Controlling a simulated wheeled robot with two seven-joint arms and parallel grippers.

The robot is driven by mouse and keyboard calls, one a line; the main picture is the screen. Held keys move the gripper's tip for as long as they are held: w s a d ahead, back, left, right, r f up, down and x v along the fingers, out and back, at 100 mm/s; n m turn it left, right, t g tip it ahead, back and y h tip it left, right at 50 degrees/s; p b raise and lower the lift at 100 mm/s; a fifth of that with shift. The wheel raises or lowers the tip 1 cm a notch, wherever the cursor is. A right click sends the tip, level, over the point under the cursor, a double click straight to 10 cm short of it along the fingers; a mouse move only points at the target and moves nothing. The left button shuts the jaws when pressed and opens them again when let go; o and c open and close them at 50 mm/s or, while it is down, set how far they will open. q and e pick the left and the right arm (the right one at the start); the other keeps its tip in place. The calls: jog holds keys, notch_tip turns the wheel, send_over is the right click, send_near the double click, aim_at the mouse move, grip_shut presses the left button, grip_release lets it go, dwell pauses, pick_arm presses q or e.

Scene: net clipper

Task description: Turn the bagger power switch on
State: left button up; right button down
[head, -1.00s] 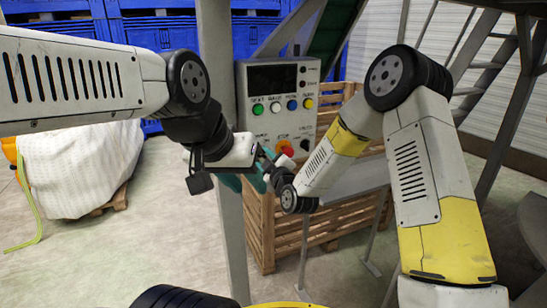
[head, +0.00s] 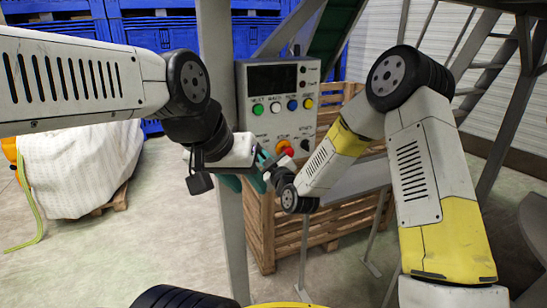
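The grey control box (head: 254,133) of the bagger stands upright in the middle of the head view. It has a dark display (head: 272,78), a row of coloured buttons and a red-orange stop button (head: 286,150). A small black knob (head: 305,145) sits right of the stop button; its labels are too small to read, so I cannot confirm it is the power switch. My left gripper (head: 264,162), with teal fingers, is just below the box's lower left part. Its finger gap is unclear. My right arm's wrist overlaps this area, and its gripper cannot be made out separately.
A grey post (head: 222,60) stands just left of the box. A wooden crate (head: 262,235) is below and behind it. A white wrapped sack (head: 75,168) sits on a pallet at left. Blue crates (head: 60,30) are at the back. Metal stairs (head: 490,65) rise at right.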

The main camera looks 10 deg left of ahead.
jog(key=m, duration=0.4)
jog(key=shift+w+d+m, duration=0.1)
jog(key=shift+m, duration=0.2)
jog(key=m, duration=0.3)
jog(key=shift+m, duration=0.4)
jog(key=shift+d+f+m, duration=0.1)
jog(key=shift+m, duration=1.75)
jog(key=shift+d+f+m, duration=0.1)
jog(key=shift+m, duration=1.75)
jog(key=c, duration=1.5)
grip_release()
jog(key=shift+r, duration=0.1)
